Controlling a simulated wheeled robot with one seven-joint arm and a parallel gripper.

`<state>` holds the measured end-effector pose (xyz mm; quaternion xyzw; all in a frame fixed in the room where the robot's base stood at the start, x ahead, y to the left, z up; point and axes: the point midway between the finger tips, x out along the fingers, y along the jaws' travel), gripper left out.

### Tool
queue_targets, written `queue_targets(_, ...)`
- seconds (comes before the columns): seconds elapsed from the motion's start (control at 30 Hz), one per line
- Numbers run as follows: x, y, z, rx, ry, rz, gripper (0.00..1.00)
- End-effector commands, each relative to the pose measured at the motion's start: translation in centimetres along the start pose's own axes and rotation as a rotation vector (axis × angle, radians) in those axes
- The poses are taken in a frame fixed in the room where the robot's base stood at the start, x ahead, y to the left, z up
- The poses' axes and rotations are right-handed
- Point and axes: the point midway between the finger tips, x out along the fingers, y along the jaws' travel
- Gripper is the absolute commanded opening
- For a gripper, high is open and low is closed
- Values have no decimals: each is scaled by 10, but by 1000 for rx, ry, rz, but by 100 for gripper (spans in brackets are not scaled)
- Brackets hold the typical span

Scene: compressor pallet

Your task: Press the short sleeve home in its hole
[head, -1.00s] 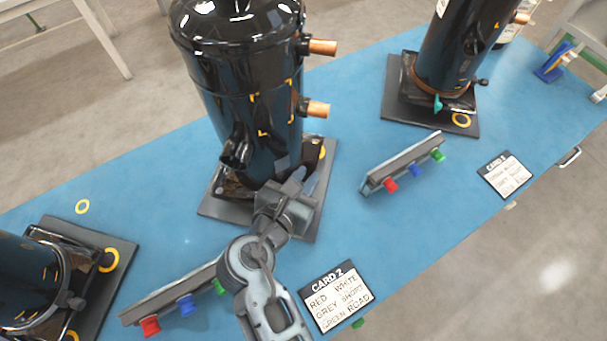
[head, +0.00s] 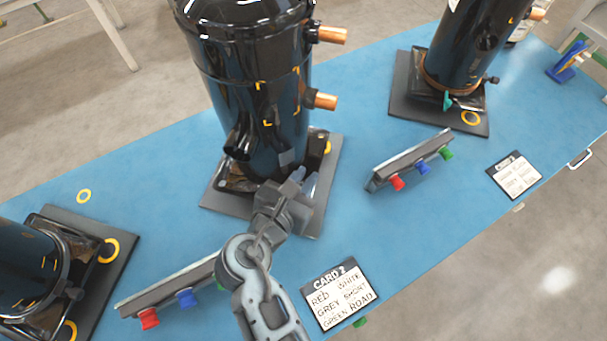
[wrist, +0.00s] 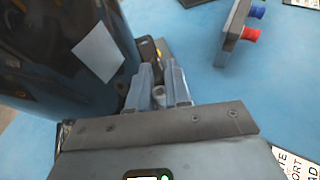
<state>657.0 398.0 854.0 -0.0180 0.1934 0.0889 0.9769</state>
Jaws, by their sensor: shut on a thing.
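A small grey sleeve (wrist: 158,92) shows between the fingertips in the wrist view. My gripper (wrist: 158,84) is shut on it; in the head view the gripper (head: 303,183) is low over the front right part of the middle compressor's dark base plate (head: 223,197). The black middle compressor (head: 258,100) stands upright just behind and left of the fingers. The hole under the sleeve is hidden by the fingers, and I cannot tell how deep the sleeve sits. The sleeve is hidden in the head view.
A rack with red, blue and green knobs (head: 410,160) lies to the right; another rack (head: 165,295) lies front left, partly behind my arm. Card 2 (head: 340,294) lies on the blue table (head: 420,235). Other compressors stand left (head: 25,265) and back right (head: 460,55).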

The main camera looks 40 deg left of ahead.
Motion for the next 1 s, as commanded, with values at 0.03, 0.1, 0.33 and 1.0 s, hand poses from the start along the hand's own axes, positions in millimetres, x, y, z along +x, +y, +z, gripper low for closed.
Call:
queue_targets(0.03,3,0,-7,-1,0,0,0)
queue_targets(0.1,6,0,-13,-1,-1,0,0)
queue_targets(0.33,11,0,-27,-1,-1,0,0)
queue_targets(1.0,12,0,-29,0,-1,0,0)
